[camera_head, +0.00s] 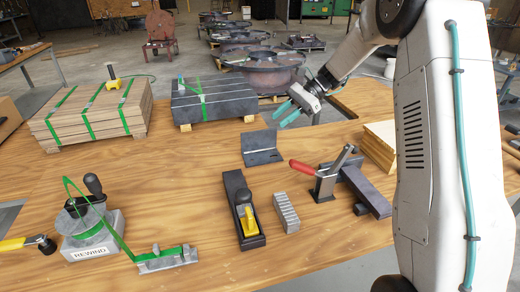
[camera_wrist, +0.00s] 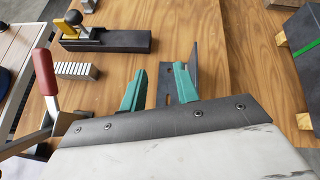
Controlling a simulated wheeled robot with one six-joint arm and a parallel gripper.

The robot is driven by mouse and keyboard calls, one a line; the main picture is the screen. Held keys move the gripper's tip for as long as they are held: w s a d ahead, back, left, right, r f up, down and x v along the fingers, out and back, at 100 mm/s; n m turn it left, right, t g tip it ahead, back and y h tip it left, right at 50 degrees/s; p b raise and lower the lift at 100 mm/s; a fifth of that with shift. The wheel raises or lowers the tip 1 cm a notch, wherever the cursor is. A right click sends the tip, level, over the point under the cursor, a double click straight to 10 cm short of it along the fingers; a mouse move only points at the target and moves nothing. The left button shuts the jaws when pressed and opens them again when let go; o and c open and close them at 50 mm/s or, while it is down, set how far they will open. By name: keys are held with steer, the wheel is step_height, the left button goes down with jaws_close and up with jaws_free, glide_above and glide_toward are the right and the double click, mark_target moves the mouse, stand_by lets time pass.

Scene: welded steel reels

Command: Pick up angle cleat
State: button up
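The angle cleat (camera_head: 259,142) is a dark grey L-shaped steel bracket on the wooden table, near the middle of the head view. One flange stands up and the other lies flat. In the wrist view the cleat (camera_wrist: 194,68) shows beyond and between the fingers, partly hidden by the right finger. My gripper (camera_head: 284,113) has teal fingers and is above the table, up and right of the cleat in the head view. The fingers are apart with nothing held; the gripper also shows in the wrist view (camera_wrist: 158,82).
A red-handled toggle clamp (camera_head: 324,184) and dark steel bars (camera_head: 367,192) stand right of the cleat. A hand plane (camera_head: 240,210) and a ridged metal block (camera_head: 286,212) lie in front. A strapped dark plate stack (camera_head: 225,103) is behind. Bare wood surrounds the cleat.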

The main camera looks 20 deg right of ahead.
steer(key=w+d+f+m, duration=0.1)
steer(key=w+f, duration=0.1)
steer(key=w+d+f+m+y, duration=0.1)
steer(key=w+f, duration=0.1)
steer(key=f, duration=0.1)
steer(key=w+d+f+m+t+y, duration=0.1)
steer(key=w+f, duration=0.1)
steer(key=shift+d+f, duration=0.15)
steer(key=shift+f, duration=0.2)
glide_above(265, 149)
step_height(265, 149, down, 3)
steer(key=shift+w+r, duration=0.15)
jaws_close()
steer(key=shift+r, duration=0.1)
stand_by(0.8)
